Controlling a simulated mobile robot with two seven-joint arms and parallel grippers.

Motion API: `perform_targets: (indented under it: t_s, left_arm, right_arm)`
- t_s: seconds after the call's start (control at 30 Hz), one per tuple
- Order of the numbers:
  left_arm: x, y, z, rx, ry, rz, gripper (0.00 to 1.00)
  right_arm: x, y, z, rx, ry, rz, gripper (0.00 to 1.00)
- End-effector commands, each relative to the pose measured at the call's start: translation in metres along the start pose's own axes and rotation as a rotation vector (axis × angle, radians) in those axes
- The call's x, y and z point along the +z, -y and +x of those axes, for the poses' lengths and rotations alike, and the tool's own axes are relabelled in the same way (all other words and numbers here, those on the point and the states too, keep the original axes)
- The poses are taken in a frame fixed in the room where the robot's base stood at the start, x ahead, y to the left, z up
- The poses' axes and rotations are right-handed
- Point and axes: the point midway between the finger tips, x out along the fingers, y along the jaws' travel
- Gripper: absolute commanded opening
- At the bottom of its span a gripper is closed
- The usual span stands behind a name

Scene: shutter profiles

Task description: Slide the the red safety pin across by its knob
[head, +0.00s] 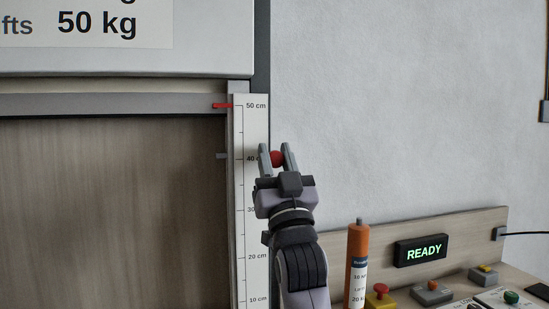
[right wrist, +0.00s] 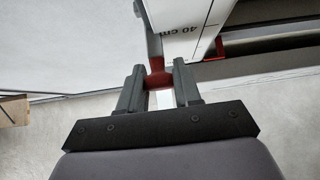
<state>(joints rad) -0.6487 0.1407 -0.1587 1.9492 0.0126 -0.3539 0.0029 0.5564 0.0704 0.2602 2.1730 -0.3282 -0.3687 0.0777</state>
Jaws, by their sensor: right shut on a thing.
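The round red knob (head: 278,158) of the safety pin is beside the height scale (head: 251,180), near the 40 cm mark. My right gripper (head: 277,153) is shut on this knob, with one finger on each side. In the right wrist view the red knob (right wrist: 158,80) shows between the two fingertips. The pin's shaft is mostly hidden by the fingers and the scale. My left gripper is not in view.
A red pointer (head: 222,106) is at the 50 cm mark, and a grey stub (head: 222,156) sits left of the scale. An orange cylinder (head: 357,265), a READY display (head: 421,251) and a red button (head: 381,290) stand at the lower right. The wall right of the knob is clear.

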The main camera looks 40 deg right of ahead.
Motion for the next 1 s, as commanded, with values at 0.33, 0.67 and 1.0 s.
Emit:
perform_targets:
  t_s: [0.33,0.67,1.0]
  left_arm:
    - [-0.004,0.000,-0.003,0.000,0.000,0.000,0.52]
    - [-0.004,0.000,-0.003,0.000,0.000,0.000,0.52]
    - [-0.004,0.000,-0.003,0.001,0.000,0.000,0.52]
  right_arm:
    - [-0.001,-0.041,0.001,0.001,-0.002,-0.004,0.00]
    - [-0.001,-0.044,0.001,0.005,-0.003,-0.003,0.00]
    - [-0.001,-0.043,0.000,0.002,-0.002,-0.001,0.56]
